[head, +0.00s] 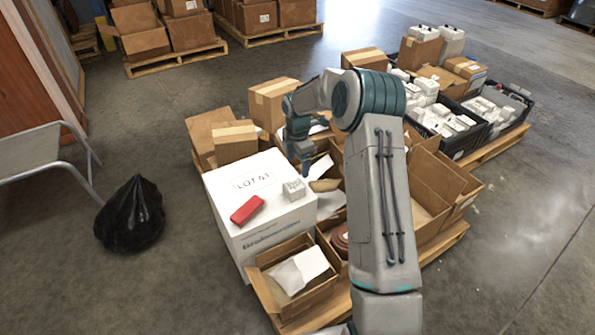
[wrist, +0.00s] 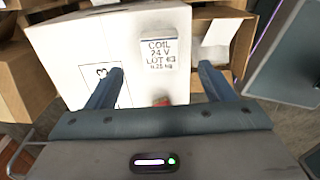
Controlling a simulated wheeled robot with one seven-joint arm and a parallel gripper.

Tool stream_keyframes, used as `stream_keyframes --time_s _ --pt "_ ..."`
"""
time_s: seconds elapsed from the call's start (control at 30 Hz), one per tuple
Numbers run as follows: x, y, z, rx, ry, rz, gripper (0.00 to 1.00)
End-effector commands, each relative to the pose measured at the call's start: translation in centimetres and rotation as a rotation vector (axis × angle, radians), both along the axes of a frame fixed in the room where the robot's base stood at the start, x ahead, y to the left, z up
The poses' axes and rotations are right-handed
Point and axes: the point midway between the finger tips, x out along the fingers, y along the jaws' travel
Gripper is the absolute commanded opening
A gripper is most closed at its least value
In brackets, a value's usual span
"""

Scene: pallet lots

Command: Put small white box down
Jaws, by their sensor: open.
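In the wrist view the small white box (wrist: 157,30) shows a label reading COIL 24 V, between the two fingers. My gripper (head: 304,165) is just above and behind it in the head view. My gripper (wrist: 161,70) is open, with a finger on each side of the small box and gaps between. A red box (head: 247,210) lies on the same top to the left; only a bit of red shows in the wrist view.
Open cartons (head: 292,282) stand around the large box on the pallet. Black crates (head: 455,130) with white items stand at the back right.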

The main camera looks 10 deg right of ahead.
Motion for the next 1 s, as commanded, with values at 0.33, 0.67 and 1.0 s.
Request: stream_keyframes --time_s 0.33,0.67,1.0 --pt "-0.4 0.1 4.1 -0.004 -0.003 -0.025 0.76" --pt "-7.1 0.7 11.5 -0.053 -0.040 -0.399 0.76" --pt "-17.3 0.7 17.6 -0.054 -0.098 -0.910 0.76"
